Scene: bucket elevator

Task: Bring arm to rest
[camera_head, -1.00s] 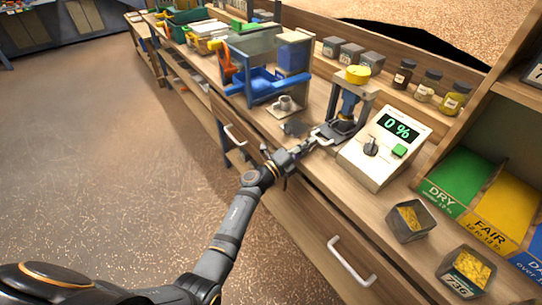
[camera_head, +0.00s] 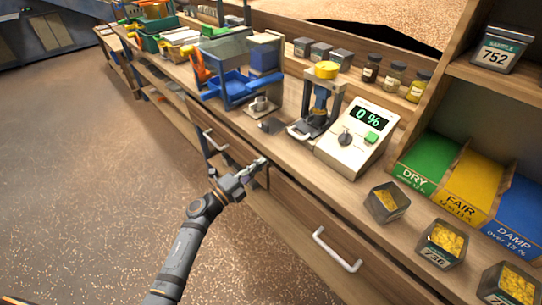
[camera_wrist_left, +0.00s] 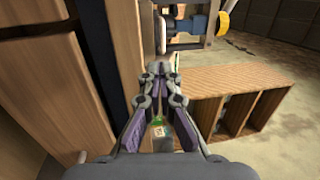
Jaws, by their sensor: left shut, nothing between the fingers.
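My left gripper (camera_head: 258,165) is shut and empty in the head view, in front of the workbench (camera_head: 285,150) near its front edge and the drawer fronts. It lies below and left of the press with the yellow knob (camera_head: 322,95). In the left wrist view the gripper (camera_wrist_left: 160,72) has its fingertips together, with wooden panels close on its left. My right gripper is in neither view.
A moisture meter (camera_head: 354,138) reads 0 %. Bins marked DRY (camera_head: 423,165), FAIR (camera_head: 470,185) and DAMP (camera_head: 515,215) stand at the right. Drawer handles (camera_head: 335,250) stick out from the bench front. The floor (camera_head: 90,180) at the left is clear.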

